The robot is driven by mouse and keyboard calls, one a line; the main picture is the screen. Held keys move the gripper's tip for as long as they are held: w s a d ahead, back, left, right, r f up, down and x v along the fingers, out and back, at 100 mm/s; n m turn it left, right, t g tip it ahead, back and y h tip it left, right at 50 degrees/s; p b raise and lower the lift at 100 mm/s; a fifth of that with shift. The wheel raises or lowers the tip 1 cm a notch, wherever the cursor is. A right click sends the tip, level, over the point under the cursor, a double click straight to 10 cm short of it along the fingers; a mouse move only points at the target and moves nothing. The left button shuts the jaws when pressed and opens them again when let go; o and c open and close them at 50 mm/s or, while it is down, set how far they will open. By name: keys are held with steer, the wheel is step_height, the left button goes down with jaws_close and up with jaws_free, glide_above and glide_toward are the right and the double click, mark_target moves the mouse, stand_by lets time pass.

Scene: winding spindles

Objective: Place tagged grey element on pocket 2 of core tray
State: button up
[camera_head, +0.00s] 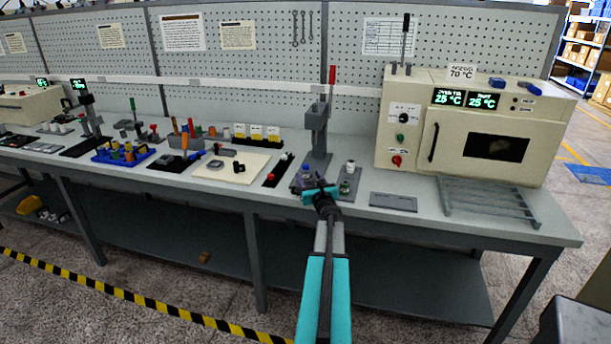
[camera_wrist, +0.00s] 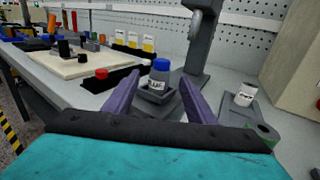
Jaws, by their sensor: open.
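A grey cylinder with a white tag and a blue top (camera_wrist: 159,75) stands upright in a square grey holder (camera_wrist: 151,97) under the press. My gripper (camera_wrist: 160,84) is open, its purple fingers on either side of this cylinder in the wrist view. I cannot tell whether they touch it. My gripper also shows in the head view (camera_head: 309,183), in front of the press. A second tagged cylinder, pale grey (camera_wrist: 245,94), stands on a grey plate (camera_wrist: 233,117) to the right, near a green ring (camera_wrist: 266,131). I cannot tell which piece is the core tray; no pocket number is readable.
The press (camera_head: 316,130) with a red lever rises behind the holder. An oven (camera_head: 470,130) and a wire rack (camera_head: 488,200) stand right. A flat grey plate (camera_head: 393,202) lies before the oven. A cream board (camera_head: 232,165) and blue tray (camera_head: 124,155) lie left.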

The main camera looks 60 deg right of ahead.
mark_target(307, 172)
steer(key=shift+w+d, duration=0.1)
steer(key=shift+r+p+x, duration=0.2)
steer(key=shift+p+x, duration=0.75)
steer(key=shift+x, duration=0.55)
steer(key=shift+p+x, duration=0.35)
steer(key=shift+x, duration=0.65)
steer(key=shift+f, duration=0.1)
steer(key=c, duration=1.2)
